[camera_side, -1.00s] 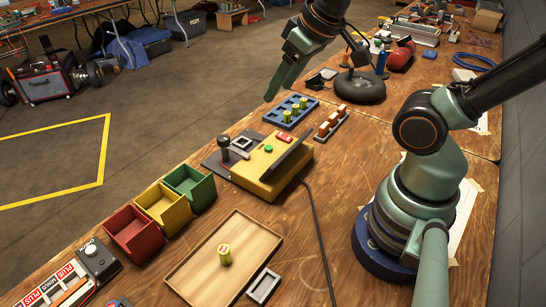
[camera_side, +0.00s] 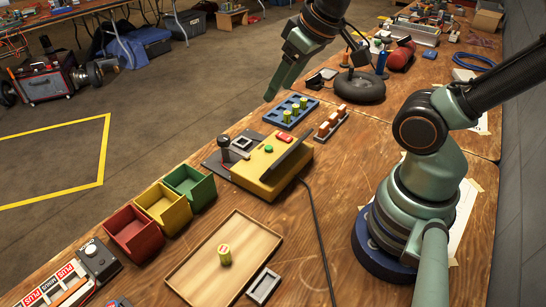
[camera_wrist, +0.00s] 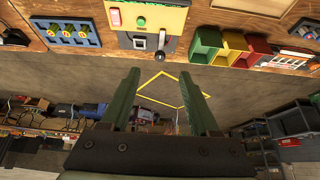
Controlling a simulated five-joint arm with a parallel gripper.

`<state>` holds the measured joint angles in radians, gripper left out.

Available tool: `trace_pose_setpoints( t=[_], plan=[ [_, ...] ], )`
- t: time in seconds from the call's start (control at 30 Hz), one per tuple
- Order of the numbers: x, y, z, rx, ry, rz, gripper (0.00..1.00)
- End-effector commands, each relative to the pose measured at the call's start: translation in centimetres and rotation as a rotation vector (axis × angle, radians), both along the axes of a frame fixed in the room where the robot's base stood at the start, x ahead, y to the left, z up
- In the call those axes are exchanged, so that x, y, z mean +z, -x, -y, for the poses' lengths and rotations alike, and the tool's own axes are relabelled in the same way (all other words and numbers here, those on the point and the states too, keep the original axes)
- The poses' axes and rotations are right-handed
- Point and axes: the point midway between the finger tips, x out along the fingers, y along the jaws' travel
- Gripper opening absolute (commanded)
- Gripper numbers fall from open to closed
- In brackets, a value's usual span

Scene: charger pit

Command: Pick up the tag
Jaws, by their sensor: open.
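A small red piece that may be the tag (camera_side: 284,137) lies on top of the yellow charger box (camera_side: 262,176). It also shows in the wrist view (camera_wrist: 115,17), near a green button. I cannot tell for certain that it is the tag. My gripper (camera_side: 274,92) is high above the bench's far edge, beyond the box and apart from it. In the wrist view my gripper (camera_wrist: 160,73) has its two green fingers spread, with nothing between them.
A blue rack (camera_side: 271,117) of battery cells and a rack of orange pieces (camera_side: 330,123) stand behind the box. Red (camera_side: 134,237), yellow (camera_side: 161,208) and green (camera_side: 190,187) bins stand left. A wooden tray (camera_side: 205,283) holds one cell. A black cable crosses the bench.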

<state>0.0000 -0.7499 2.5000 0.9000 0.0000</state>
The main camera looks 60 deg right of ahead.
Motion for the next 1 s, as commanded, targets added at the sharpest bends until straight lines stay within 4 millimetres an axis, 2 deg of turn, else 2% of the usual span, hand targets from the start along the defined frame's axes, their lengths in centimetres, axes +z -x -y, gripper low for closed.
trace_pose_setpoints(
  t=[0.23, 0.27, 0.5, 0.63, 0.77, 1.0],
  plan=[
    [0.0, 0.0, 0.0, 0.000, 0.000, 0.000, 0.62],
    [0.0, 0.0, 0.0, 0.000, 0.000, 0.000, 0.56],
    [0.0, 0.0, 0.0, -0.001, 0.000, 0.000, 0.56],
    [-0.1, -0.4, 0.9, -0.062, -0.016, -0.022, 0.56],
    [-0.7, -1.4, 3.8, -0.251, -0.067, -0.084, 0.56],
    [-3.2, -3.0, 11.9, -0.761, -0.200, -0.221, 0.56]
  ],
)
